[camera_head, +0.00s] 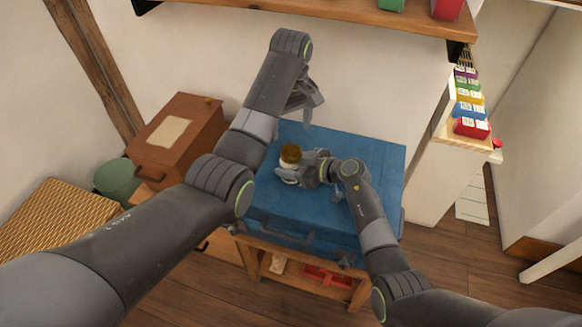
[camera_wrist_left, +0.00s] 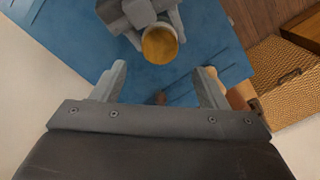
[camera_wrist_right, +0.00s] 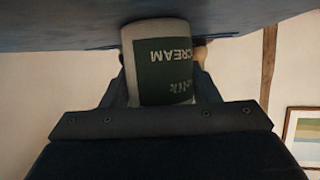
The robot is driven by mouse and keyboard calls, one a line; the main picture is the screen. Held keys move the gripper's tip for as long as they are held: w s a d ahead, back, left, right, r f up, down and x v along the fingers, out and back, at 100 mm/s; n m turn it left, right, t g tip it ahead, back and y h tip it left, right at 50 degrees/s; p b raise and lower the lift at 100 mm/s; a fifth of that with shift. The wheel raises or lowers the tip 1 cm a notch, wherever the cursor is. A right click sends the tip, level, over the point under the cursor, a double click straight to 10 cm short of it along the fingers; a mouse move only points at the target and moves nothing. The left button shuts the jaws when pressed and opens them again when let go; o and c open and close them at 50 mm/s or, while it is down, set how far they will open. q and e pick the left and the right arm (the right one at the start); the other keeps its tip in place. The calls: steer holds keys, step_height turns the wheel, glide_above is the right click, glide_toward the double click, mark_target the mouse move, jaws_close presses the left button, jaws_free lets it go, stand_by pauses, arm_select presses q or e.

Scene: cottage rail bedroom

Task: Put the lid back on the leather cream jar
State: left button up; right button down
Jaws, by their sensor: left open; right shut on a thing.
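The leather cream jar (camera_head: 289,163) is white with a dark green label and stands upright on the blue case. Its round amber top (camera_wrist_left: 159,44) has a paler rim; I cannot tell surely whether this is cream or a lid. My right gripper (camera_head: 290,175) is shut around the jar's side; the label (camera_wrist_right: 168,70) faces the right wrist camera. My left gripper (camera_head: 312,103) is open and empty above the back of the case. I cannot pick out a separate lid.
The blue case (camera_head: 375,160) lies on a wooden stand (camera_head: 300,285). A brown box (camera_head: 180,135), a green bin (camera_head: 115,180) and a wicker basket (camera_head: 50,215) are at the left. A shelf (camera_head: 330,15) hangs above the back. The case's right side is clear.

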mark_target(291, 151)
arm_select(q)
steer(key=shift+f, duration=4.05)
steer(key=c, duration=1)
steer(key=shift+m, duration=1.6)
steer(key=o, duration=1.1)
